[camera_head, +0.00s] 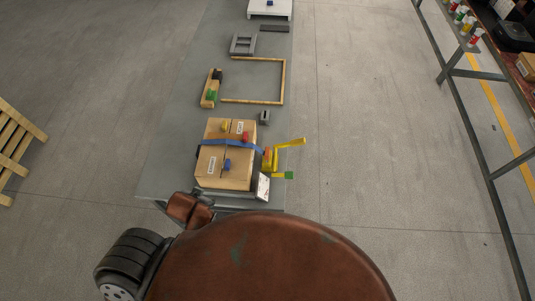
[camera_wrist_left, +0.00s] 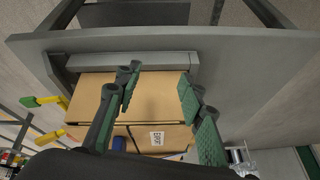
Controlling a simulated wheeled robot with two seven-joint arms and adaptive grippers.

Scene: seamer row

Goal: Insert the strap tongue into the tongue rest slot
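A cardboard box (camera_head: 237,179) stands on the near end of the long grey table, with a blue strap (camera_head: 214,142) across its top. Yellow, red and blue pieces sit on or beside the strap. A yellow bracket with a handle (camera_head: 290,143) and a green-tipped lever (camera_head: 289,175) stick out at the box's right. I cannot tell which piece is the strap tongue or its rest slot. My left gripper (camera_wrist_left: 158,78) is open and empty above the box (camera_wrist_left: 100,92) in the left wrist view; the head view does not show its fingers. My right gripper is not in view.
A rack (camera_head: 483,75) stands at the right. A pallet (camera_head: 15,140) lies left.

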